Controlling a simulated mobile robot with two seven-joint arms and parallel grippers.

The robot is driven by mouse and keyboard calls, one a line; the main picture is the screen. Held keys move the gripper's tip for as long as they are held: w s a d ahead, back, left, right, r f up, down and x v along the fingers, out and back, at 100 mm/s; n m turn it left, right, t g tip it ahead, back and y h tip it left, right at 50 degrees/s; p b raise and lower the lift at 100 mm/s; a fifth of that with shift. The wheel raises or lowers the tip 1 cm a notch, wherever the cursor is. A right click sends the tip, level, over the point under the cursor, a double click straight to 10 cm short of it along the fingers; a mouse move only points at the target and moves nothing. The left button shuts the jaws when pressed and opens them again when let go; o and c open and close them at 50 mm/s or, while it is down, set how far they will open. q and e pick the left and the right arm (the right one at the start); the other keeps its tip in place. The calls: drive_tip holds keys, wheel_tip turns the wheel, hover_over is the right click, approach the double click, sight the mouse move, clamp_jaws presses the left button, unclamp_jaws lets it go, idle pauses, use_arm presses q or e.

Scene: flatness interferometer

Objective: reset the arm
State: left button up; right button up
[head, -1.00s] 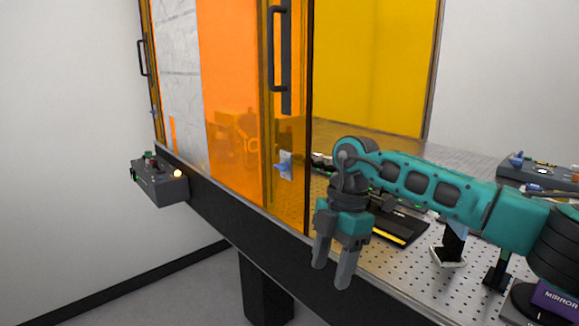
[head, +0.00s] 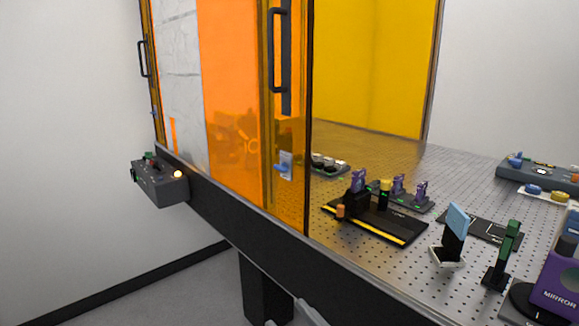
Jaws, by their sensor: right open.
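Only a grey fingertip of my right gripper (head: 308,313) shows, at the bottom edge of the head view, below the front edge of the optical table. It touches nothing that I can see. The rest of that gripper and its arm are out of the picture. I take the gripper as open, with nothing seen in it. My left gripper is not in view.
An orange enclosure panel (head: 230,90) with a black handle stands at the table's left. On the perforated table (head: 400,150) are a black base with a yellow stripe (head: 385,228), a blue plate on a stand (head: 455,225), a green post (head: 508,245) and a purple mirror box (head: 560,285). A control box (head: 160,188) hangs at the left.

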drive_tip(key=s+d+f+m+g+h, duration=0.2)
drive_tip(key=s+d+f+h, duration=0.4)
drive_tip(key=f, duration=0.4)
drive_tip(key=s+d+f+m+g+h, duration=0.3)
drive_tip(key=s+d+f+m+h, duration=0.1)
drive_tip(key=s+d+f, duration=0.5)
drive_tip(key=shift+d+f+m+h, duration=0.3)
drive_tip(key=shift+d+f+h, duration=0.35)
drive_tip(key=shift+d+h, duration=0.3)
